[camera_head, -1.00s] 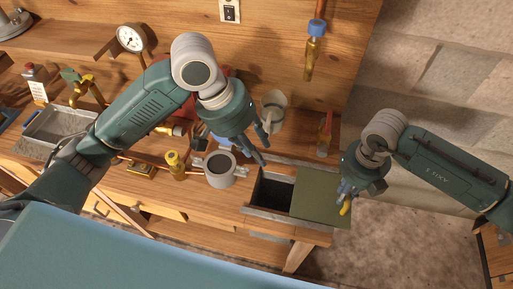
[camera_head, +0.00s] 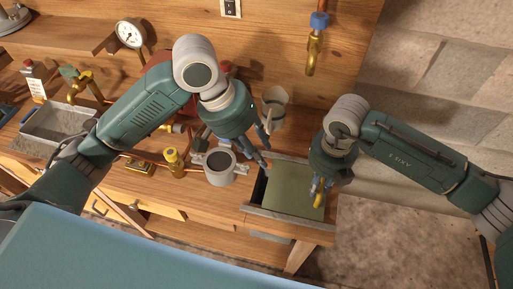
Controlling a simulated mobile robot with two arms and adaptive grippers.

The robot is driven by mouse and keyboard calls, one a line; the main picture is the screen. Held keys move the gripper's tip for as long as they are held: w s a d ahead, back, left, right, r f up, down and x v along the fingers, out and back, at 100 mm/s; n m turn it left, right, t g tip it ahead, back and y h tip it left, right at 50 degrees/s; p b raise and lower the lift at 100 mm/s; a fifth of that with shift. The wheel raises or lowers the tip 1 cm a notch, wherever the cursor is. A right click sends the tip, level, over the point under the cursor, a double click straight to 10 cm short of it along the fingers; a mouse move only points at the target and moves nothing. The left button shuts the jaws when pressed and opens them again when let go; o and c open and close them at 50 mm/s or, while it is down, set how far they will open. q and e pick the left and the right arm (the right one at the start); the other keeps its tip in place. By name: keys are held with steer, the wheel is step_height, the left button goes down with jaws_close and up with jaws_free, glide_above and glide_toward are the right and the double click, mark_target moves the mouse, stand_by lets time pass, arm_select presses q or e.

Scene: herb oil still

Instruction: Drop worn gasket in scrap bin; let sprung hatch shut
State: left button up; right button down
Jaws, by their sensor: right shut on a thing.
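The scrap bin (camera_head: 252,210) is a metal-walled box set in the bench at the right end. Its green sliding hatch (camera_head: 290,190) covers most of the opening, leaving a narrow dark gap at the left. My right gripper (camera_head: 319,191) is shut on the hatch's yellow handle (camera_head: 319,201) at its right side. My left gripper (camera_head: 265,145) is above the bin's back left corner, fingers apart, and nothing shows between them. I cannot see the worn gasket; the inside of the bin is mostly hidden by the hatch.
A grey pot (camera_head: 220,168) stands just left of the bin, close under my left gripper. A pale jug (camera_head: 275,105) stands behind it. Brass fittings (camera_head: 174,161) and a grey tray (camera_head: 60,125) are further left. A blue-capped brass valve (camera_head: 316,40) hangs on the back wall.

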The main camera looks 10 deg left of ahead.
steer(key=a+b, duration=0.1)
steer(key=a, duration=0.3)
steer(key=shift+w+a, duration=0.1)
steer(key=shift+w, duration=0.05)
steer(key=c, duration=1.5)
jaws_free()
steer(key=shift+a, duration=0.1)
steer(key=shift+r, duration=0.1)
step_height(320, 180, up, 12)
steer(key=shift+f, duration=0.1)
